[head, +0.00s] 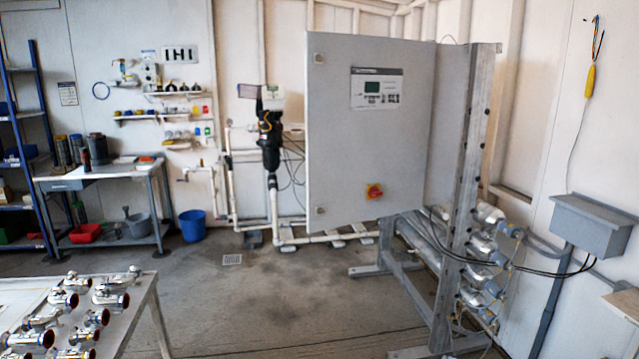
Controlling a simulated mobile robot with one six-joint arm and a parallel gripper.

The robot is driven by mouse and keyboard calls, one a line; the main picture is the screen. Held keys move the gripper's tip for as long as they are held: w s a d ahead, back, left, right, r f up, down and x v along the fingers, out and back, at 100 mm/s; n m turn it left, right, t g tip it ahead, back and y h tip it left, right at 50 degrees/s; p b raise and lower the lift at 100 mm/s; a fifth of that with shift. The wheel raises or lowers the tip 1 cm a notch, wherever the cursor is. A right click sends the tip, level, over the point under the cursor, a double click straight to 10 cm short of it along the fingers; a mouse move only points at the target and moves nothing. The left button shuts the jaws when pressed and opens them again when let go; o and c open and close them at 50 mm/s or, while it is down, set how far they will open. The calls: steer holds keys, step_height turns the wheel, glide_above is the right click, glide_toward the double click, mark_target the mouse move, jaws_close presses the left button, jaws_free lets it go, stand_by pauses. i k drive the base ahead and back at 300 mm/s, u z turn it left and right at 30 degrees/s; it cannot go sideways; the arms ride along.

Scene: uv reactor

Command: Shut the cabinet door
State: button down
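The cabinet door (345,150) is a large flat grey panel standing upright in the middle of the head view. The cabinet body (448,125) shows as a narrow grey side to the right of the door, against an upright metal frame (474,150). The door appears swung out from the body; the cabinet's inside is hidden behind it. My gripper is not in view.
A table with metal pipe fittings (68,310) stands at the front left. Pipes and cables (480,260) run beside the frame on the right. A blue bucket (193,225) and a workbench (105,180) stand at the back left. The floor before the door is clear.

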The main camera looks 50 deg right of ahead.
mark_target(354, 146)
steer(key=z, duration=0.05)
steer(key=i, duration=1)
steer(key=u, duration=0.05)
